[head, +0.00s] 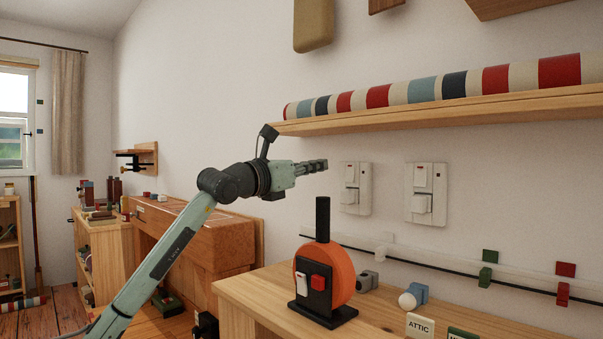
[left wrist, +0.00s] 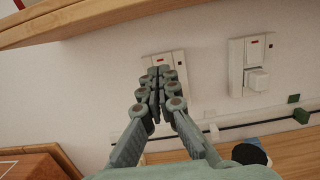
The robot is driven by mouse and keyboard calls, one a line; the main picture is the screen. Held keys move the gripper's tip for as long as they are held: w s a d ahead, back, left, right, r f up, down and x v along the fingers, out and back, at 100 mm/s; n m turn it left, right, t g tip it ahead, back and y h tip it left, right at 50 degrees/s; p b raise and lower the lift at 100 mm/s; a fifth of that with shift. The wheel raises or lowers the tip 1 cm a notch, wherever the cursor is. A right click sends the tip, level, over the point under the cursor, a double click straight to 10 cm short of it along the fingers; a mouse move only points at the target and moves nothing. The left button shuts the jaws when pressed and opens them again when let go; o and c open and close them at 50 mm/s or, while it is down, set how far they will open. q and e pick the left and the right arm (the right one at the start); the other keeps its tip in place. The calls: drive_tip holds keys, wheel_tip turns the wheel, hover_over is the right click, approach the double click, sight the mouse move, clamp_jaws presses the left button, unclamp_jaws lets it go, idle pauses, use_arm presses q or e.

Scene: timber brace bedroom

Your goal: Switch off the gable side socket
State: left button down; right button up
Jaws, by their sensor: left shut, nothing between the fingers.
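Two white wall sockets are on the wall below the shelf, a left socket (head: 349,198) and a right socket (head: 411,193). Each has an upper switch part with a small red mark and a white block below it. I cannot tell which is the gable side one. My left gripper (head: 325,164) is shut and empty, pointing right, just left of the left socket in the head view. In the left wrist view its fingertips (left wrist: 161,74) cover much of the left socket (left wrist: 179,60); the right socket (left wrist: 236,72) is clear. Contact cannot be told. My right gripper is out of view.
A wooden shelf (head: 450,110) with a striped roll (head: 420,89) juts out above the sockets. Below, the wooden bench (head: 250,290) holds an orange reel (head: 342,272) with a black upright handle, small blocks and an ATTIC label (head: 420,325). A cable runs along the wall.

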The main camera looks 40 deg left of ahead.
use_arm(q)
drive_tip(key=shift+s+a+r+b, duration=0.1)
drive_tip(key=shift+s+r+b, duration=0.15)
drive_tip(key=shift+s, duration=0.85)
drive_tip(key=shift+s+r+b, duration=0.2)
drive_tip(key=shift+s+b, duration=0.05)
drive_tip(key=shift+s, duration=0.8)
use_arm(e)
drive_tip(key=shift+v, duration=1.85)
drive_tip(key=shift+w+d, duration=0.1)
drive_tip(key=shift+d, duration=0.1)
